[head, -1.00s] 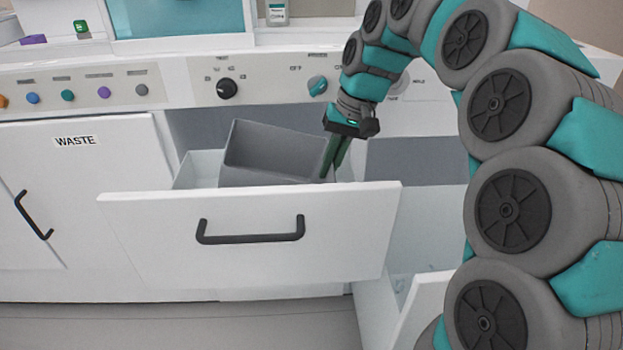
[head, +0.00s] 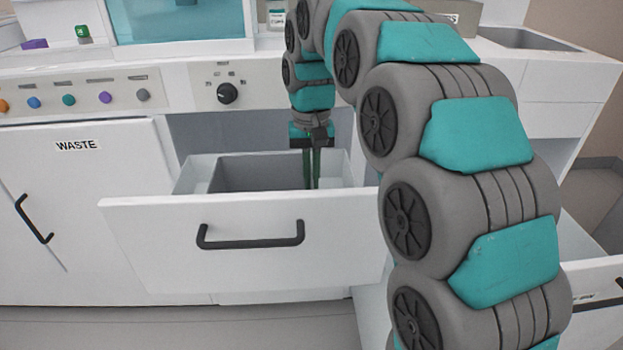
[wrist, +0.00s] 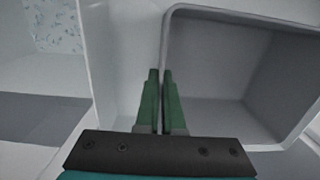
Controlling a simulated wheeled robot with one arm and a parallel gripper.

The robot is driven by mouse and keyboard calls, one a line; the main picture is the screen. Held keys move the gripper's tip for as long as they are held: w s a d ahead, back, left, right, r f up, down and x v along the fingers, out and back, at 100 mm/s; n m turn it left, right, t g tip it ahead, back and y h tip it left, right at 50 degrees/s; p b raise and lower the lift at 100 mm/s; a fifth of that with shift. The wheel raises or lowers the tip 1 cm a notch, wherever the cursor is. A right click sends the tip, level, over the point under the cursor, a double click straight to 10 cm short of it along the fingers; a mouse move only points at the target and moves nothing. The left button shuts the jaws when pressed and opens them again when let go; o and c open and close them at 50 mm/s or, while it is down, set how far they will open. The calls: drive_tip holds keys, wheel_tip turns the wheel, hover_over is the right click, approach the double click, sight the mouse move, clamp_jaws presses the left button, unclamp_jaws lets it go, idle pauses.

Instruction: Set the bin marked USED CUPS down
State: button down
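A grey open bin (head: 255,172) sits low inside the pulled-out white drawer (head: 150,240) in the head view, roughly level, its lower part hidden by the drawer front. No USED CUPS marking shows on it. The bin (wrist: 235,55) fills the right of the wrist view and looks empty. My gripper (head: 311,186) points down at the bin's right side. In the wrist view its green fingers (wrist: 160,73) are close together, one on each side of the bin's wall, pinching it. Whether the bin's base touches the drawer floor is hidden.
A cabinet door marked WASTE (head: 75,190) is at left, below a panel of coloured buttons (head: 68,102). A dark knob (head: 228,93) is above the drawer. Another open drawer (head: 595,280) shows at lower right, partly behind my arm.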

drive_tip(key=shift+f, duration=0.1)
drive_tip(key=c, duration=1)
unclamp_jaws()
drive_tip(key=shift+c, duration=0.2)
wheel_tip(320, 180, up, 12)
drive_tip(key=p, duration=0.4)
drive_tip(key=shift+w, duration=0.3)
